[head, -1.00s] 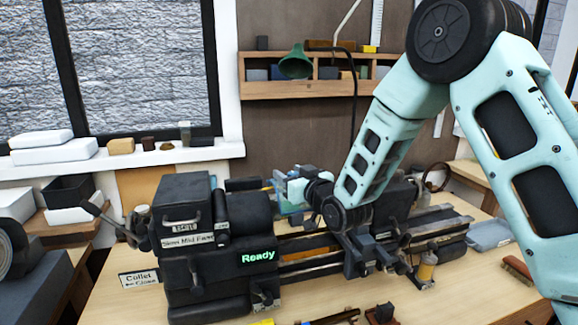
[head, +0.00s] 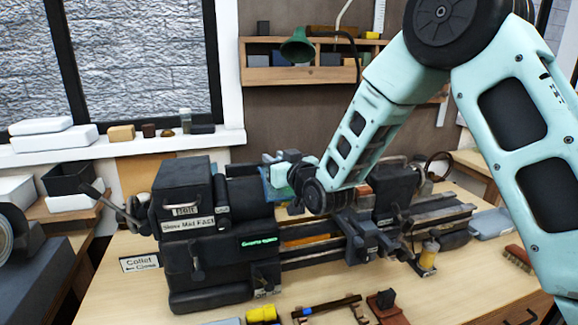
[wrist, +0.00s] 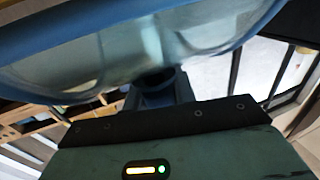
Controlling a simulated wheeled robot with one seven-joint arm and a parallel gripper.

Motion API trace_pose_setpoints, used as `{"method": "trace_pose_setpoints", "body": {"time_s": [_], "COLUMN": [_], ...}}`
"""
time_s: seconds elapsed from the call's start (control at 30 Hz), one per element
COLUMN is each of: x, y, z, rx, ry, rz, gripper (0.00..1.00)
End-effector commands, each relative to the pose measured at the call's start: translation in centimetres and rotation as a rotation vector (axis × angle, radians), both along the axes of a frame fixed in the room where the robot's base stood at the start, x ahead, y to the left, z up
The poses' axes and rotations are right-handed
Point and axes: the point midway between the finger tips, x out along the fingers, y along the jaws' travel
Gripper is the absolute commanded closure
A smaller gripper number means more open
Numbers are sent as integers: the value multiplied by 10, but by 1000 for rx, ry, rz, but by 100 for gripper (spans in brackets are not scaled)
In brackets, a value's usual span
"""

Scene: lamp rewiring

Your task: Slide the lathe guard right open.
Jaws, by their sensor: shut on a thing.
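The lathe guard (head: 266,184) is a clear, bluish cover with a blue frame, beside the right side of the dark headstock (head: 248,200). In the wrist view the guard (wrist: 150,45) fills the top, with its blue rim curving across. My gripper (head: 284,172) is at the guard, behind my wrist joint. In the wrist view my gripper (wrist: 163,82) is shut on a dark part just below the guard's rim. That part looks like its handle, but the fingertips are mostly hidden. My arm hides part of the lathe bed behind the guard.
The lathe carriage (head: 355,235) and tailstock (head: 393,190) stand right of the guard. A green lamp shade (head: 297,46) hangs above. A yellow bottle (head: 428,255) and a brush (head: 519,257) are at the right. The front bench holds small tools.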

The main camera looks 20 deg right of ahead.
Motion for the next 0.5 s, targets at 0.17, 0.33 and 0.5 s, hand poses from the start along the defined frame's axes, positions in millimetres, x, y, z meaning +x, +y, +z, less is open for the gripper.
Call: {"method": "trace_pose_setpoints", "body": {"time_s": [0.17,0.33,0.5], "x": [0,0,0], "y": [43,67,73], "z": [-5,-2,0], "rx": [2,3,1], "ry": [-8,-6,-2], "rz": [6,3,2], "gripper": [100,100,100]}}
